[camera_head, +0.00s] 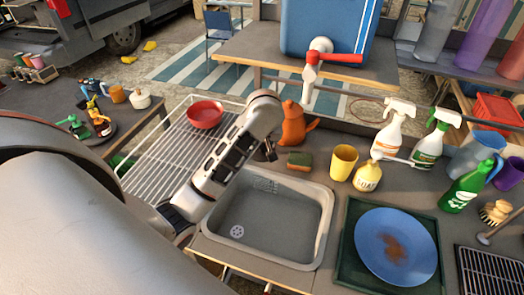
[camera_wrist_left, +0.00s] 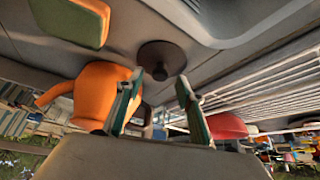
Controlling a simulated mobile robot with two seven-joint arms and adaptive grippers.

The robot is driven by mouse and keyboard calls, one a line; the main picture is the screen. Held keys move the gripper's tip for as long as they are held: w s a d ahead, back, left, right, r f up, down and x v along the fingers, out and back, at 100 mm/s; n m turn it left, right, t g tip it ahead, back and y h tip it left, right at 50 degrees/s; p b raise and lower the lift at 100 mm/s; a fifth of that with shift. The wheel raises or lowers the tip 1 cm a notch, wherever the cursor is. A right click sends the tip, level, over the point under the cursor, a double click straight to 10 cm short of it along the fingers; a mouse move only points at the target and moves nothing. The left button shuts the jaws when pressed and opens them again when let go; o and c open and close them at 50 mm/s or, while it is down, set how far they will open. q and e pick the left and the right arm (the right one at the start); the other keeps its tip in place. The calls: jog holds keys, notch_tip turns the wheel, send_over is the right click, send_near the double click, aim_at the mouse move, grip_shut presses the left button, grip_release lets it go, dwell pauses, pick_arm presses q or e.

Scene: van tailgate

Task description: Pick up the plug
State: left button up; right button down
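The plug (camera_wrist_left: 162,58) is a dark round disc with a small knob, lying on the grey counter near the sink's edge in the left wrist view. In the head view I cannot make it out; my left arm and gripper cover that area. My left gripper (camera_head: 268,152) points down over the counter behind the sink (camera_head: 265,222), beside the orange watering can. In the left wrist view its two fingers (camera_wrist_left: 157,88) are apart and empty, with the plug beyond them, between their tips in the picture. My right gripper is not in view.
Close by are the orange can (camera_head: 293,124), a sponge (camera_head: 299,161), a yellow cup (camera_head: 343,162) and the wire rack (camera_head: 165,155) with a red bowl (camera_head: 205,114). A tap (camera_head: 318,62) hangs above. A blue plate (camera_head: 396,246) lies right of the sink.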

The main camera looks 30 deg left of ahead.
pick_arm(q)
jog(key=shift+x, duration=0.85)
grip_shut()
jog(key=shift+r, duration=0.1)
